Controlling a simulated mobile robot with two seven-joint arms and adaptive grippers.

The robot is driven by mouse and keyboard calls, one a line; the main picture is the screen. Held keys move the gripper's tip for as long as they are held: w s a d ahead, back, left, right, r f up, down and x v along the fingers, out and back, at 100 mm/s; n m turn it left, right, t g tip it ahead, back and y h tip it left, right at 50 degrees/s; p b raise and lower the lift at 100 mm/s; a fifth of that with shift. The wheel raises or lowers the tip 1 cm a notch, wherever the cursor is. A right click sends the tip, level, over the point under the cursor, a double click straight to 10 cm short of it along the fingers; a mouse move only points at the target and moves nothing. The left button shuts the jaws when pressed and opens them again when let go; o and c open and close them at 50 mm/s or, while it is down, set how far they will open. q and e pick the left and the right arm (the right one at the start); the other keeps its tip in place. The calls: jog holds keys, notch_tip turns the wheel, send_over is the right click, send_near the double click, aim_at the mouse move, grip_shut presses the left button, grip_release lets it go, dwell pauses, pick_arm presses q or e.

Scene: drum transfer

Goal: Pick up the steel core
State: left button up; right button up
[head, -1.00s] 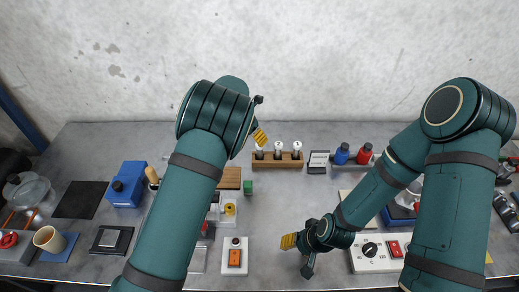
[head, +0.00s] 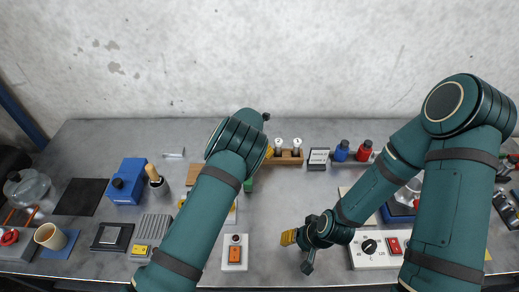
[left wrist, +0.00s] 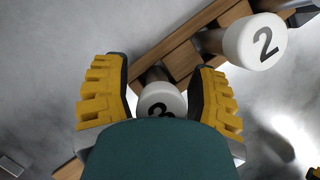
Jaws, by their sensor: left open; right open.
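White-capped cores stand in a wooden rack (head: 287,160) at the back middle. Two show in the head view, a middle one (head: 278,144) and a right one (head: 297,144); which one is steel I cannot tell. My left gripper (left wrist: 158,88) is open, its yellow fingers on either side of a white cap (left wrist: 160,101) whose number is partly hidden, perhaps 3. The cap marked 2 (left wrist: 255,42) is outside the fingers, to the upper right. In the head view my left arm hides the rack's left end. My right gripper (head: 290,238) is open and empty above the table.
Blue (head: 342,151) and red (head: 364,150) bottles and a small sign (head: 318,158) stand right of the rack. A switch box (head: 235,252) and a dial panel (head: 378,249) are at the front. The table between the rack and my right gripper is clear.

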pick_arm(q)
grip_shut()
dwell(0.4)
